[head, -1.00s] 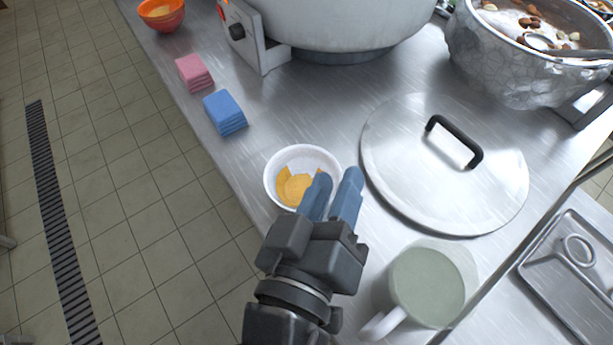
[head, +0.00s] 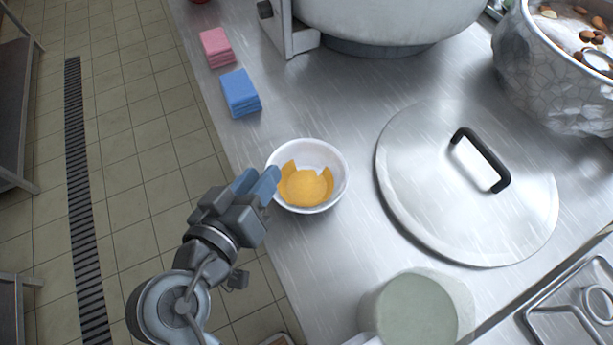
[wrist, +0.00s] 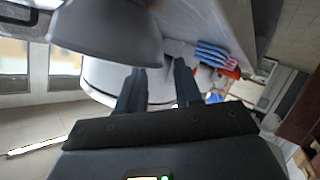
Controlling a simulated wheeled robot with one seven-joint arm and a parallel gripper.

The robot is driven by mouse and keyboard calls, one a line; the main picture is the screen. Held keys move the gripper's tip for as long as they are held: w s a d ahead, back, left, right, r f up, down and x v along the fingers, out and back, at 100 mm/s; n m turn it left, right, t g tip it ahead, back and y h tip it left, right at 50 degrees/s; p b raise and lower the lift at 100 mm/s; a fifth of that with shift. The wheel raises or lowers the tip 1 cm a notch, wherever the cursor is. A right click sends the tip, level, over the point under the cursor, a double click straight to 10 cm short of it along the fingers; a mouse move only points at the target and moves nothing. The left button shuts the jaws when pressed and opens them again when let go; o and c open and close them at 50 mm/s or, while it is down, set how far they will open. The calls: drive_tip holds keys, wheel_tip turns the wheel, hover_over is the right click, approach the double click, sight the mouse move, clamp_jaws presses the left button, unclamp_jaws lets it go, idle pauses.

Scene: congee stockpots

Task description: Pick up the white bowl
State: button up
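The white bowl (head: 335,158), with orange-yellow pieces inside, stands upright near the left edge of the steel counter in the head view. My gripper (head: 257,182) is at the bowl's left side, its blue fingertips at the rim. The fingers are a little apart with nothing seen between them. The wrist view appears upside down; there the bowl (wrist: 105,30) looms grey in shadow beside the gripper fingers (wrist: 159,70). I cannot tell whether a finger touches it.
A metal lid (head: 420,185) lies right of the bowl, a greenish mug (head: 415,312) below it. Blue (head: 240,92) and pink (head: 217,47) sponge stacks lie above left. A large pot (head: 385,18) stands behind. Open floor lies left of the counter.

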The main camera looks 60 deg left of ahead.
drive_tip(key=shift+x, duration=1.3)
drive_tip(key=shift+c, duration=0.4)
clamp_jaws()
